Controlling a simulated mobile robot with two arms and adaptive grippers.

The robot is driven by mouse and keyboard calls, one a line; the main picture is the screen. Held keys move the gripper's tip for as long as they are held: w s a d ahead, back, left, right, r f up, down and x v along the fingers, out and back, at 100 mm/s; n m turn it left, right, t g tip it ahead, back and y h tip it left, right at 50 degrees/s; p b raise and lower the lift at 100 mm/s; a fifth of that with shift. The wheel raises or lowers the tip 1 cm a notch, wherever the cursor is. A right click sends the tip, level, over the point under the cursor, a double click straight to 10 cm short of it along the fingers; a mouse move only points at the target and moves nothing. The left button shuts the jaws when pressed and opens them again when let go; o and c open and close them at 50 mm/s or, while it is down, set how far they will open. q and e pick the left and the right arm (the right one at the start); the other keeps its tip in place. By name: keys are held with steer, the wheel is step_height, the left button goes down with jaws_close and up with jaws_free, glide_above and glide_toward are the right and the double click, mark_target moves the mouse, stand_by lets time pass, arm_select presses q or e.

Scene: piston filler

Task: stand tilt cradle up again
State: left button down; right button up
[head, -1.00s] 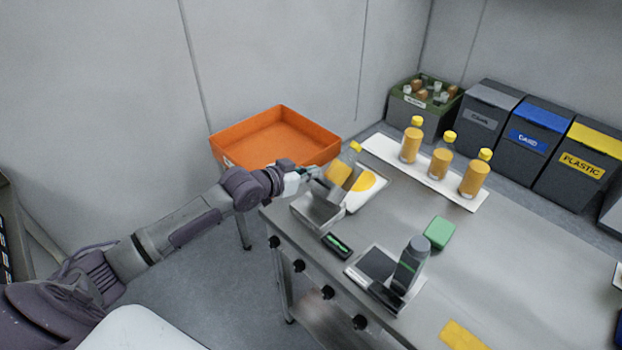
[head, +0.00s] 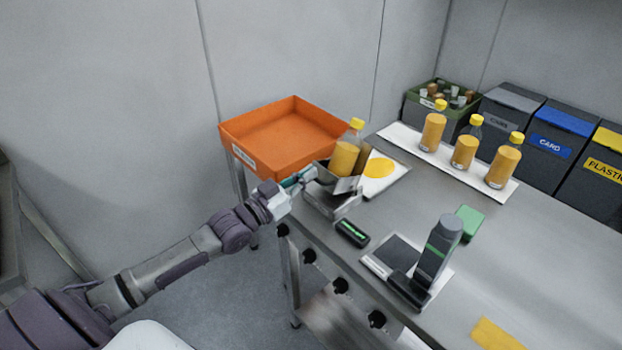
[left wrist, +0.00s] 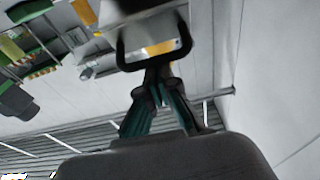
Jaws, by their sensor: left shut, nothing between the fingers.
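The tilt cradle (head: 347,185) is a grey metal holder on a low base (head: 322,202) at the table's far left corner. It holds a bottle of orange liquid with a yellow cap (head: 345,158), which stands nearly upright with a slight lean to the right. My left gripper (head: 308,177) is at the cradle's left side, its fingers shut and empty. In the left wrist view the closed fingertips (left wrist: 158,68) are at a black loop handle (left wrist: 122,58) on the cradle; I cannot tell whether they touch it. My right gripper is out of view.
An orange tray (head: 285,137) is behind the cradle. A white plate with a yellow disc (head: 379,167) lies right of it. Several filled bottles (head: 465,150) stand on a white strip. The table's middle right is clear.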

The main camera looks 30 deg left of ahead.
arm_select(q)
steer(key=f+t+b, duration=0.1)
steer(key=s+f+b, duration=0.1)
steer(key=f+b, duration=0.1)
steer(key=s+f+t+h+b, duration=0.1)
steer(key=b, duration=0.1)
steer(key=shift+a+f+t, duration=0.15)
steer(key=shift+a+t, duration=0.15)
steer(key=shift+a, duration=0.05)
steer(key=shift+s+f+b, duration=0.2)
steer(key=shift+f+b, duration=0.5)
steer(key=shift+b, duration=0.3)
steer(key=shift+f, duration=0.2)
